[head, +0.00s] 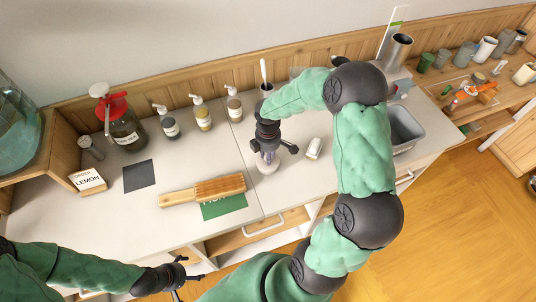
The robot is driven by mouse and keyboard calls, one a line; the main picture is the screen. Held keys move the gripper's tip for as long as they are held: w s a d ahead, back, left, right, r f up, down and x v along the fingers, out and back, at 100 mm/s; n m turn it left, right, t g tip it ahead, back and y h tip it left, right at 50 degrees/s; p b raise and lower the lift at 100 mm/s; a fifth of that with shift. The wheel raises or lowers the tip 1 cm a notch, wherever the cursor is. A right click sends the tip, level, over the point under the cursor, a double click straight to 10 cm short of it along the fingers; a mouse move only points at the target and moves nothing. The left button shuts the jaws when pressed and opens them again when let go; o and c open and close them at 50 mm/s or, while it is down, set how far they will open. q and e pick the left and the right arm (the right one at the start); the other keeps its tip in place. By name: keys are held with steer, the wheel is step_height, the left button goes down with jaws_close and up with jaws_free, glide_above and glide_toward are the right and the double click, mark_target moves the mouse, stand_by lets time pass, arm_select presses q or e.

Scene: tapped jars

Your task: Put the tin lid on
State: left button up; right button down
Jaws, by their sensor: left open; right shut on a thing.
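My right gripper (268,152) points down over the middle of the white counter (300,189). It is shut on a small pale round object (267,168) that shows just below its fingers. The fingers hide most of this object, and I cannot tell whether it is the tin lid or a tin, or whether it touches the counter. My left gripper (184,277) is open and empty at the bottom, in front of the counter's front edge. I cannot make out a separate tin lid.
A wooden brush (205,190) lies on a green card (225,206) left of my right gripper. Pump bottles (203,115), a red-topped jar (122,127) and a lemon sign (88,181) stand further left. A small white block (313,148) and grey basin (403,128) are right.

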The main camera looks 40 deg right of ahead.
steer(key=c, duration=0.9)
jaws_free()
steer(key=shift+r, duration=0.1)
step_height(320, 180, up, 12)
